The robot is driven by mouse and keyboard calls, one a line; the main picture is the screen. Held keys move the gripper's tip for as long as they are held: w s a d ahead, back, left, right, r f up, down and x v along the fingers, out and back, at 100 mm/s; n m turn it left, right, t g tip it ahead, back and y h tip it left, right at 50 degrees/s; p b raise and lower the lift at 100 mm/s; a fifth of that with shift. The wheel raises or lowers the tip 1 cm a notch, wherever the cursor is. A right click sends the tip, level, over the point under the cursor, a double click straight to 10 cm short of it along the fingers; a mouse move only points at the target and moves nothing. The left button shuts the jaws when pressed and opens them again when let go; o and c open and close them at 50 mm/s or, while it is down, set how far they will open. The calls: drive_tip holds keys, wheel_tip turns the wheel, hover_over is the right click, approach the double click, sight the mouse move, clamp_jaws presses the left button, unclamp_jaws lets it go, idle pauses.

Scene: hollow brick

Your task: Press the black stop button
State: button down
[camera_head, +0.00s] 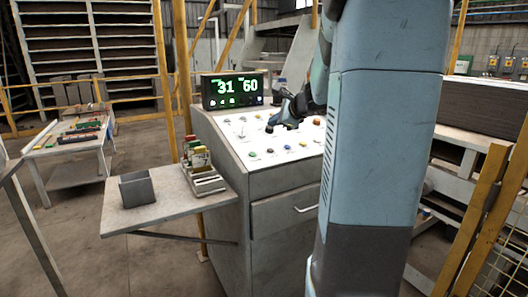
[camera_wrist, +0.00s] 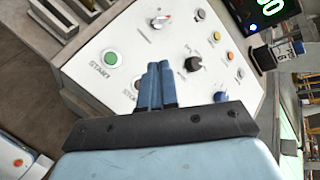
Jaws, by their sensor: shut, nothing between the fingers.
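The white control panel (camera_head: 235,135) tops a grey console and carries several coloured buttons and knobs. In the wrist view, my gripper (camera_wrist: 159,66) is shut and empty, with its two blue-grey fingers side by side over the panel. A dark round button (camera_wrist: 138,84) shows just left of the fingers, partly hidden by them. Lettering beside it is too small to read surely. A green button (camera_wrist: 110,57) marked START lies further left. A black knob (camera_wrist: 193,63) is to the right of the fingers. Whether the fingertips touch the panel, I cannot tell. In the head view the gripper end is small and dark.
A display (camera_head: 233,91) with green digits stands at the panel's back. A side shelf (camera_head: 150,216) juts out left.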

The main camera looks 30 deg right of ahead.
sight(271, 150)
drive_tip(key=shift+w+d+f+m, duration=0.1)
drive_tip(key=shift+w+d+m, duration=0.1)
drive_tip(key=shift+d, duration=0.2)
drive_tip(key=shift+w+d+m, duration=0.1)
drive_tip(key=shift+d+m, duration=0.1)
drive_tip(key=shift+d, duration=0.15)
drive_tip(key=shift+w+a+f, duration=0.1)
drive_tip(key=shift+w+f, duration=0.3)
drive_tip(key=shift+f, duration=1)
drive_tip(key=shift+w+d+f, duration=0.1)
drive_tip(key=shift+w+f, duration=0.3)
drive_tip(key=shift+f, duration=1.05)
drive_tip(key=shift+w+a+f, duration=0.1)
drive_tip(key=shift+w+f, duration=0.3)
drive_tip(key=shift+f, duration=1)
drive_tip(key=shift+f, duration=0.15)
drive_tip(key=shift+w+f, duration=0.1)
drive_tip(key=shift+f, duration=0.1)
drive_tip(key=shift+w+f, duration=0.1)
drive_tip(key=shift+f, duration=0.25)
drive_tip(key=shift+r, duration=0.1)
drive_tip(key=shift+s+r, duration=0.2)
drive_tip(key=shift+r, duration=0.5)
